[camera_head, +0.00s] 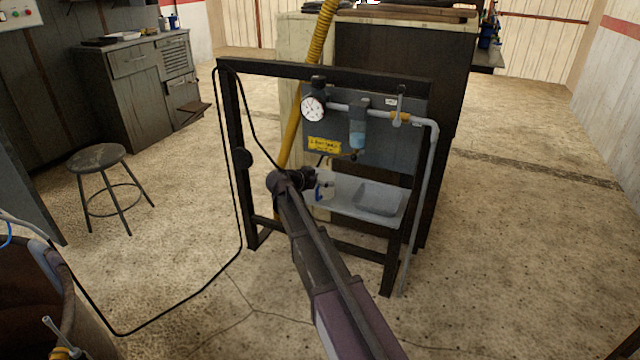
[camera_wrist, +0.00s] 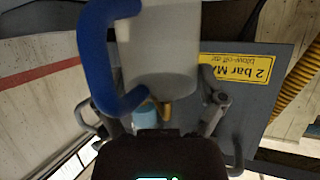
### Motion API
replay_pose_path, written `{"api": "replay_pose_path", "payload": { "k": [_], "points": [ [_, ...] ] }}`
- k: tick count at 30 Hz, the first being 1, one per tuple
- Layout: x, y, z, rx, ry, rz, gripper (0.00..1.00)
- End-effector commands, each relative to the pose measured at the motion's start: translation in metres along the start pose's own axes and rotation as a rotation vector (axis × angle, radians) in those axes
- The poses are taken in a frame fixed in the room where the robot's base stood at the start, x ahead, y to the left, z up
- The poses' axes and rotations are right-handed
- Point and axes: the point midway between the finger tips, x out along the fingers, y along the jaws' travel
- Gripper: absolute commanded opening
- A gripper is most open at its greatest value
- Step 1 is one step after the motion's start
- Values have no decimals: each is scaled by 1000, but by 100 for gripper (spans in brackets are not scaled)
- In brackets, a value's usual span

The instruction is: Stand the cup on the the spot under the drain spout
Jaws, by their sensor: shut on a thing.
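The cup (camera_wrist: 160,55) is pale and whitish with a large blue handle (camera_wrist: 97,55). It fills the top middle of the wrist view, which shows the scene upside down. My gripper (camera_wrist: 163,98) is shut on the cup, with a finger on each side. In the head view the cup (camera_head: 325,188) is small and partly hidden by my gripper (camera_head: 312,180), just above the left part of the pale shelf (camera_head: 345,207). The drain spout (camera_head: 354,156) hangs below the blue filter bowl (camera_head: 358,134), up and right of the cup. I cannot make out the marked spot.
A dark frame (camera_head: 228,150) carries the grey panel (camera_head: 410,155), with a gauge (camera_head: 313,108), a pipe (camera_head: 434,190) and a yellow label (camera_head: 324,145). A grey basin (camera_head: 380,199) sits on the shelf's right. A yellow hose (camera_head: 290,135) passes behind. A stool (camera_head: 97,158) stands left.

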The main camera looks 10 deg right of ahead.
Motion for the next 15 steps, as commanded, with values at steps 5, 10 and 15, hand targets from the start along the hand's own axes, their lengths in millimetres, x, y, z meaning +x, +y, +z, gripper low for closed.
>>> {"api": "replay_pose_path", "payload": {
  "k": [5, 10, 15],
  "points": [
    [9, -4, -3, 0, 0, -1, 40],
    [13, -6, -5, 0, 0, -1, 40],
    [14, -6, -5, 0, 0, -1, 40]
  ]
}}
